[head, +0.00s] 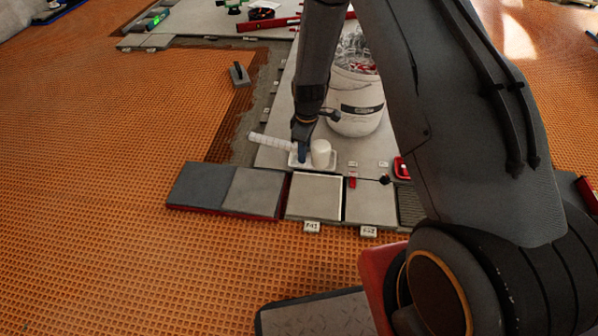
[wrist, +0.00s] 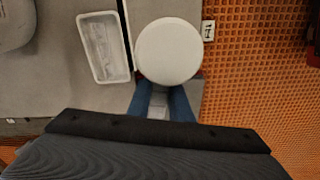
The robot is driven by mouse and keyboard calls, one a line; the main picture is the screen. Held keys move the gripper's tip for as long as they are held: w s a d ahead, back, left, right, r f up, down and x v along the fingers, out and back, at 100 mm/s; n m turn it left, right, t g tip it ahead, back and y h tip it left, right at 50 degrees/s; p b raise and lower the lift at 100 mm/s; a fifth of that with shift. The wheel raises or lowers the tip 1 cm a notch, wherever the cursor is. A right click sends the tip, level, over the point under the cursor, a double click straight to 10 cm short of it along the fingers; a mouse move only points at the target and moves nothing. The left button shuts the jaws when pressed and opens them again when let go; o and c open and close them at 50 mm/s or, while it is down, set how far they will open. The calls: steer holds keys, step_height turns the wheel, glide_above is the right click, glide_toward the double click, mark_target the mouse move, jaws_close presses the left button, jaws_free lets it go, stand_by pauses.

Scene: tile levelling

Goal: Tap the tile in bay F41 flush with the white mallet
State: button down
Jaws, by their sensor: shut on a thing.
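The white mallet has a cylindrical head (head: 321,153) and a ribbed pale handle (head: 270,143). My gripper (head: 303,152) is shut on the handle beside the head, with blue fingers. In the wrist view the round white head (wrist: 168,52) is close to the camera, just beyond my gripper (wrist: 165,95). The head hides much of what lies below it. The grey tile in bay F41 (head: 314,195) lies in front of the mallet, behind its F41 label (head: 311,226). Its top edge shows pale; I cannot tell how high it sits.
A white tray (wrist: 103,47) lies left of the mallet head in the wrist view. A white bucket (head: 356,103) stands behind. Neighbouring tiles (head: 252,190) (head: 370,202) flank the bay. Orange matting (head: 150,270) in front is clear.

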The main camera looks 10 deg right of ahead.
mark_target(299, 186)
steer(key=f+n+b, duration=0.1)
steer(key=f+b, duration=0.1)
steer(key=f, duration=0.3)
steer(key=w+f+b, duration=0.1)
steer(key=f+b, duration=0.2)
steer(key=f, duration=0.3)
steer(key=w+a+f+n+b, duration=0.1)
steer(key=f+b, duration=0.2)
steer(key=f, duration=0.3)
steer(key=shift+w+a+f+n, duration=0.1)
steer(key=shift+w+f+n, duration=0.05)
steer(key=shift+n, duration=0.15)
step_height(299, 186, up, 5)
steer(key=p, duration=0.3)
steer(key=shift+f, duration=0.15)
steer(key=shift+f, duration=0.2)
step_height(299, 186, down, 5)
steer(key=b, duration=0.2)
steer(key=shift+f+b, duration=0.15)
steer(key=shift+b, duration=0.2)
steer(key=shift+r+p, duration=1.85)
steer(key=shift+r, duration=0.8)
